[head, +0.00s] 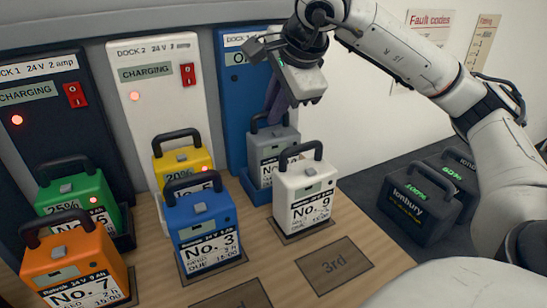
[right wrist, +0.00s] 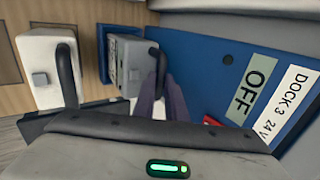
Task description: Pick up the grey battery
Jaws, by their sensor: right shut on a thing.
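The grey battery (head: 268,152) stands upright on the foot of the blue dock 3 (head: 237,95), behind the white No. 9 battery. My right gripper (head: 277,110) reaches down from above, its purple fingers shut on the battery's dark handle. The right wrist view shows the grey battery (right wrist: 125,62) with my right gripper's fingers (right wrist: 155,92) at its handle. No gap under the battery shows. The dock's display reads OFF in the right wrist view (right wrist: 256,88). My left gripper is out of view.
The white No. 9 battery (head: 305,195) stands close in front. Blue (head: 202,230), yellow (head: 182,160), green (head: 80,205) and orange (head: 75,265) batteries stand to the left. The plate marked 3rd (head: 333,265) is bare. Dark Ienbury batteries (head: 418,205) stand at right.

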